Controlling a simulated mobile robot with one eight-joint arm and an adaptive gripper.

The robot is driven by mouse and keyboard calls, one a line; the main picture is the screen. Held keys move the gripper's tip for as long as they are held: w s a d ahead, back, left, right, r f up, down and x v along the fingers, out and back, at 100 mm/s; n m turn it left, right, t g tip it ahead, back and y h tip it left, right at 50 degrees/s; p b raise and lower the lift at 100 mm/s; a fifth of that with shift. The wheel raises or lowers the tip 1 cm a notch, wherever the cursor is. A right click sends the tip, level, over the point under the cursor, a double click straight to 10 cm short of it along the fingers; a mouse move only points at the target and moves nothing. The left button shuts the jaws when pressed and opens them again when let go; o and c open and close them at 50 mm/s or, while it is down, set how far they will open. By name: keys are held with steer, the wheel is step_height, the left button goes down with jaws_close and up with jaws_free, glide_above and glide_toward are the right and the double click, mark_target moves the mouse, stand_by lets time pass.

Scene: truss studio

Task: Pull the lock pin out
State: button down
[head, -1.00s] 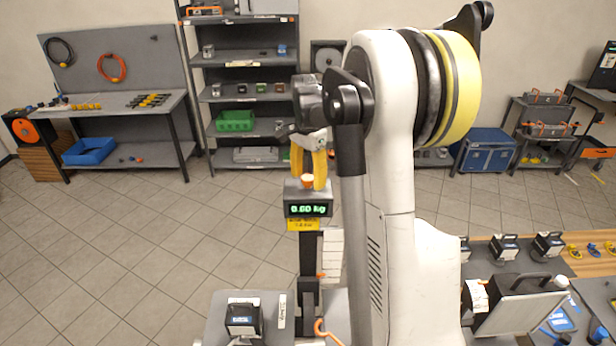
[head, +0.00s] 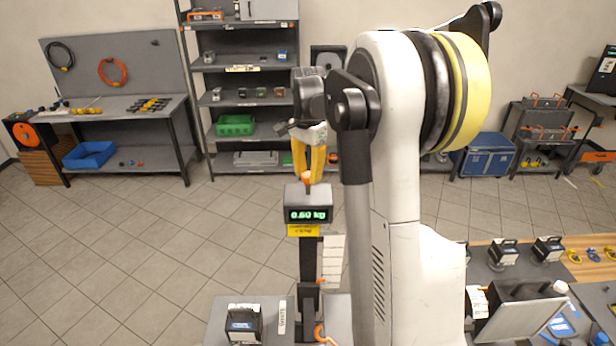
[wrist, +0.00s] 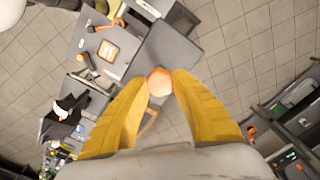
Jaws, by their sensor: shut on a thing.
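My gripper (head: 308,160) has yellow fingers pointing down, in the middle of the head view. It is shut on the lock pin's orange knob (head: 307,177), just above the dark box with the green display (head: 308,214). The display seems to read 0.60 kg. In the wrist view the knob (wrist: 159,82) sits between the yellow fingertips (wrist: 160,90). The grey top of the box shows beyond it.
The box stands on a dark post (head: 309,262) above a grey bench (head: 262,305). A black device (head: 243,322) sits on the bench at left. A table with several devices (head: 503,252) is at right. Shelves (head: 243,75) stand behind, with open floor between.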

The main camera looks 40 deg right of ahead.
mark_target(308, 175)
steer(key=c, duration=1)
jaws_free()
steer(key=shift+o, duration=0.2)
step_height(308, 175, up, 12)
steer(key=s+a+f+n+t+b, duration=0.2)
steer(key=s+a+f+n+b, duration=0.3)
steer(key=a+f+b, duration=0.4)
steer(key=s+a+f+n+t+b, duration=0.2)
steer(key=s+a+f+n+b, duration=0.4)
steer(key=f+b, duration=1)
steer(key=s+a+f+n+t+b, duration=0.3)
steer(key=s+a+f+n+b, duration=0.2)
steer(key=f, duration=1.8)
steer(key=s+a+b, duration=0.3)
steer(key=a+b, duration=0.4)
steer(key=b, duration=0.1)
steer(key=shift+s+f+b, duration=0.25)
steer(key=shift+s+b, duration=0.1)
